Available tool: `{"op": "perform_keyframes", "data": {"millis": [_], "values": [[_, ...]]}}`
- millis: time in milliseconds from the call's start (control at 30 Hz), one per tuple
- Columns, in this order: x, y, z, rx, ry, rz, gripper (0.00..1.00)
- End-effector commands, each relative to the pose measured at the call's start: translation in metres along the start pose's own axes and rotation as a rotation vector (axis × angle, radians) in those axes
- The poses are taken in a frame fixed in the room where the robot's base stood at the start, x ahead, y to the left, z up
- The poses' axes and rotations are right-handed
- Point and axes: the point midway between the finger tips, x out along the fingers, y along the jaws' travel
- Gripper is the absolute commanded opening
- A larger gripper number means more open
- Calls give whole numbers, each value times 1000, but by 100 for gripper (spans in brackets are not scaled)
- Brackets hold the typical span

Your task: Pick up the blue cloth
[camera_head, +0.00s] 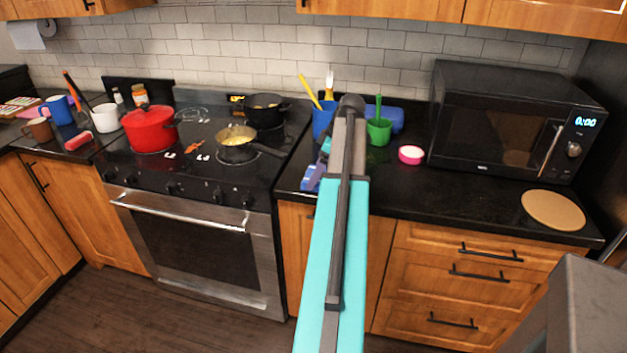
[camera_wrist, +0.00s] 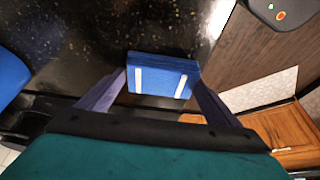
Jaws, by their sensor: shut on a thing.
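The blue cloth (camera_wrist: 163,72) shows in the wrist view as a folded, block-like blue piece with two white stripes. It sits between the two fingers of my gripper (camera_wrist: 160,84), which is shut on it. The cloth is over or close to the dark speckled counter; I cannot tell whether it touches it. In the head view my arm hides most of the gripper. Blue and purple parts at my gripper (camera_head: 313,176) show just left of the arm, near the counter's front edge.
A blue cup (camera_head: 323,120) with utensils, a green cup (camera_head: 379,131) and a pink-and-white round item (camera_head: 411,155) stand close by. A black microwave (camera_head: 508,120) and a round tan board (camera_head: 553,210) are at right. The stove (camera_head: 205,150) with pots is at left.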

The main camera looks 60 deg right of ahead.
Motion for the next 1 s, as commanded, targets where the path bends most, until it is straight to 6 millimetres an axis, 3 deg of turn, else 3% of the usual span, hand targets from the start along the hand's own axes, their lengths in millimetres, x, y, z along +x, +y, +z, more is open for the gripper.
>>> {"op": "perform_keyframes", "data": {"millis": [367,800,1000], "values": [[-4,1,-2,0,0,1,59],[-32,1,-13,0,0,2,59],[-39,-17,1,1,0,1,59]]}}
